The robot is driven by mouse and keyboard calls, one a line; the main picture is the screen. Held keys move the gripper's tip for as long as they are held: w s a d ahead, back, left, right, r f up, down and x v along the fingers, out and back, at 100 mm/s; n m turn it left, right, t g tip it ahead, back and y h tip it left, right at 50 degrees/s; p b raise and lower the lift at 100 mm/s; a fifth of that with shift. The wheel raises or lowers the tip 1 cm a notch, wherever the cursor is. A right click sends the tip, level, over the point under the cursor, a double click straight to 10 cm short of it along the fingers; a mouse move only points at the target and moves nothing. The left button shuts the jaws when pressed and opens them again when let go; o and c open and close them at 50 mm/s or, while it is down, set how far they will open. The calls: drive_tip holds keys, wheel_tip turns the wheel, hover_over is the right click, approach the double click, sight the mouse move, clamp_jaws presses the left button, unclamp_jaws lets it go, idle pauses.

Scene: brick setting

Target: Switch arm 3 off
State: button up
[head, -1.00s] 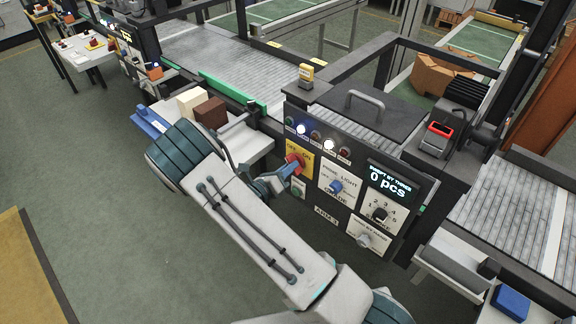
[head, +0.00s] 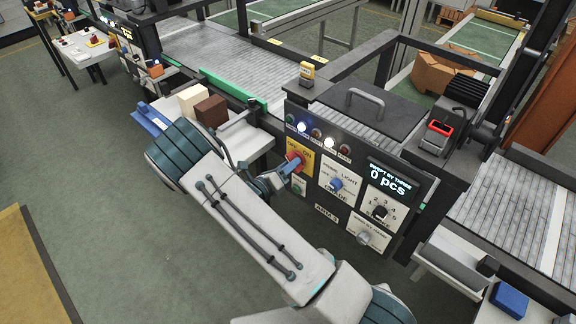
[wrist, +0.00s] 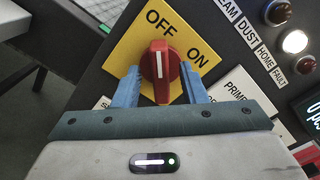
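The red rotary switch (wrist: 160,66) sits on a yellow plate (wrist: 122,57) marked OFF and ON. Its white line points up in the wrist view, toward the OFF word; ON lies to its right. The switch (head: 296,160) is on the left of the panel bearing the ARM 3 label (head: 327,213). My gripper (wrist: 159,77) has its two blue fingers on either side of the switch, open, with gaps beside the raised handle. In the head view my gripper (head: 282,174) is at the switch and partly hides it.
A row of lamps (head: 329,143), one lit white, runs above the switch. Blue (head: 337,184) and black (head: 380,212) knobs and a "0 pcs" display (head: 388,183) are to the right. A side table with a brown block (head: 211,111) stands left of the panel.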

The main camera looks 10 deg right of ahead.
drive_tip(key=b+v, duration=0.3)
drive_tip(key=v, duration=1.1)
drive_tip(key=shift+d+r, duration=0.1)
drive_tip(key=s+d+r+m+g+y, duration=0.3)
drive_tip(key=s+d+r+m+g, duration=0.25)
drive_tip(key=m, duration=0.35)
drive_tip(key=s+d+r+m+g+y, duration=0.2)
drive_tip(key=s+d+r+m+g, duration=0.2)
drive_tip(key=d+m+g, duration=0.4)
drive_tip(key=s+a+r+m+t+y, duration=0.1)
drive_tip(key=s+r+m+t+y, duration=0.5)
drive_tip(key=m, duration=1.1)
drive_tip(key=shift+s+a+r+y, duration=0.25)
drive_tip(key=shift+s+r+y, duration=1.55)
drive_tip(key=shift+s+r, duration=0.3)
